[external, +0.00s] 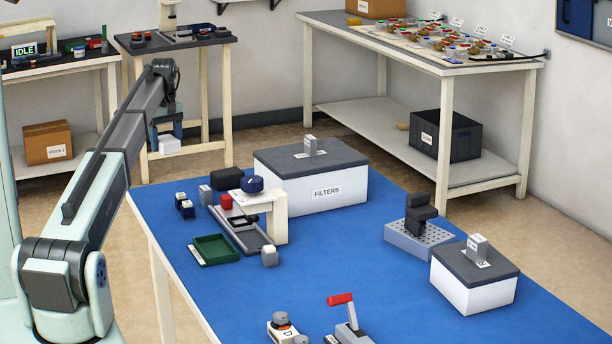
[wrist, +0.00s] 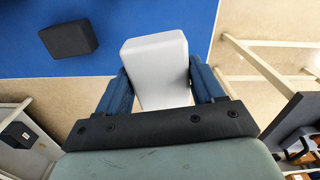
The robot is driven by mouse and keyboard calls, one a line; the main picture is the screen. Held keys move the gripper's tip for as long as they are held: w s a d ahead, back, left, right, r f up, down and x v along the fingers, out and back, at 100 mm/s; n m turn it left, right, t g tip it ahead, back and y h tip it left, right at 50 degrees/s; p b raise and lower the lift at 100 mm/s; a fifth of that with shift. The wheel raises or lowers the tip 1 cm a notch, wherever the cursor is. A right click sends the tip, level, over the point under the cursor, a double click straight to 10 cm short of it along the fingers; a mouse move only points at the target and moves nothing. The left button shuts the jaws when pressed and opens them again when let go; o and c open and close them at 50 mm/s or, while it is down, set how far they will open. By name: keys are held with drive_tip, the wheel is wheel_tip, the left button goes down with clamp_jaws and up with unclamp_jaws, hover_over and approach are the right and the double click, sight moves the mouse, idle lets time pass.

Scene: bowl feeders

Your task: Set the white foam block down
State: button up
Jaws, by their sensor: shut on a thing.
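The white foam block (external: 169,145) hangs in my gripper (external: 167,133), beyond the blue table's far left edge in the external view. In the wrist view the white block (wrist: 158,70) sits between the two blue fingers of my gripper (wrist: 161,78), which are shut on its sides. In that view it overlaps the edge of the blue table and the tan floor. The block's underside is hidden.
A black block (external: 224,180) lies on the blue table (external: 345,245); it also shows in the wrist view (wrist: 69,37). Nearby stand a white frame fixture (external: 275,215), a green tray (external: 213,249) and a FILTERS box (external: 335,190). The table's middle is clear.

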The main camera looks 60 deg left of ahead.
drive_tip(key=shift+r, duration=0.95)
drive_tip(key=w+d, duration=1)
drive_tip(key=w, duration=0.1)
drive_tip(key=m, duration=0.2)
hover_over(326, 242)
wheel_tip(326, 242, down, 5)
drive_tip(key=shift+f, duration=5.25)
drive_tip(key=shift+f, duration=0.15)
drive_tip(key=o, duration=1)
